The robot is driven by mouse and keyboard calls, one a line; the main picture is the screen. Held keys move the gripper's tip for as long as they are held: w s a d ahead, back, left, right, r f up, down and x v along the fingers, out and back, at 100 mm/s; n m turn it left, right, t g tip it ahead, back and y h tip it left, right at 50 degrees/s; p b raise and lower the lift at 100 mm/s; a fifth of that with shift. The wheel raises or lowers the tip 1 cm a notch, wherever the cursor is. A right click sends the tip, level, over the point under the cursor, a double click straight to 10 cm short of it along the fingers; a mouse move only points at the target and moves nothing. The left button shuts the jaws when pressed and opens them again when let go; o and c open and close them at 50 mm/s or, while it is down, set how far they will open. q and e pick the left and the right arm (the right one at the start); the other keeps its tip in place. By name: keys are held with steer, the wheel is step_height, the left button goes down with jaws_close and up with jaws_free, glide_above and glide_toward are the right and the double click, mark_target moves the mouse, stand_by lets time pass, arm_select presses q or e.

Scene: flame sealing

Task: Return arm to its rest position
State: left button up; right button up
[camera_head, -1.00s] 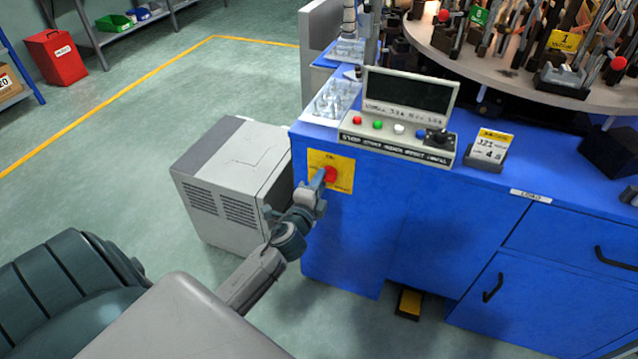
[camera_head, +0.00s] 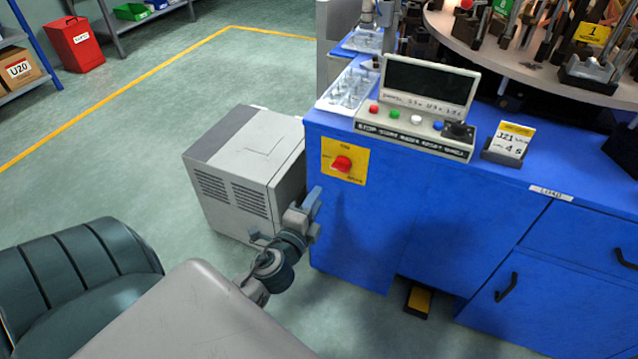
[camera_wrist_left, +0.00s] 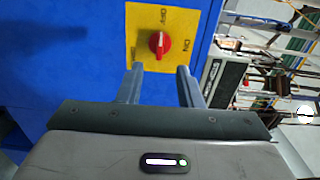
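My left arm comes in from the lower left in the head view, and its gripper (camera_head: 312,200) is in front of the blue cabinet (camera_head: 345,235), below and apart from a red rotary switch (camera_head: 343,163). The switch sits on a yellow plate (camera_head: 330,150) on the cabinet's side. In the left wrist view, the two fingers of the gripper (camera_wrist_left: 160,85) stand apart with nothing between them. The red switch (camera_wrist_left: 159,43) and yellow plate (camera_wrist_left: 185,20) lie beyond the fingertips. My right gripper is not in view.
A grey box unit (camera_head: 240,180) stands on the floor close to the left of the gripper. A control panel (camera_head: 415,130) with buttons and a screen sits on the cabinet top. A round table (camera_head: 500,60) with tools is behind.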

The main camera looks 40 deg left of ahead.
arm_select(q)
steer(key=shift+s, duration=0.1)
stand_by(0.5)
